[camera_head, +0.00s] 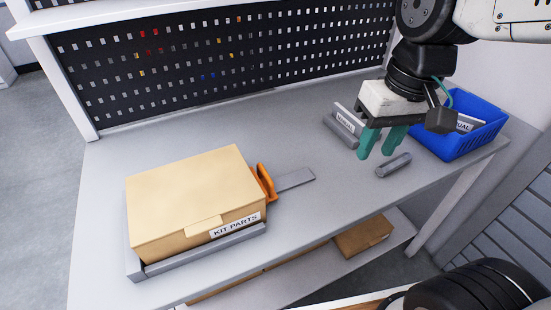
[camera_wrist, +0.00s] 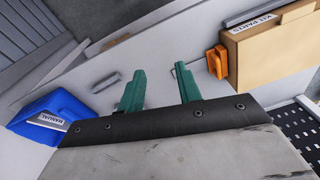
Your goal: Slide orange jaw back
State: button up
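The orange jaw (camera_head: 265,182) stands on a grey slide rail (camera_head: 296,179), against or very close to the right side of the kit parts box (camera_head: 195,200). The closed cardboard box sits in a grey fixture (camera_head: 205,252) on the table. In the wrist view the orange jaw (camera_wrist: 217,62) is at upper right beside the box (camera_wrist: 268,55). My gripper (camera_head: 378,152) hangs above the table, right of the jaw and apart from it. Its green fingers (camera_wrist: 160,88) are spread with nothing between them.
A blue bin (camera_head: 452,143) with a manual stands at the table's right end. A black pegboard (camera_head: 220,58) closes off the back. The table between rail and cylinder is clear.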

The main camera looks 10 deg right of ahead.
jog(key=w+a+f+n+y, duration=0.1)
jog(key=w+a+f, duration=0.2)
jog(key=w+a, duration=0.6)
jog(key=n+g, duration=0.1)
send_near(265, 172)
jog(key=f, duration=0.5)
jog(key=a+f, duration=0.1)
jog(key=f, duration=0.2)
grip_shut()
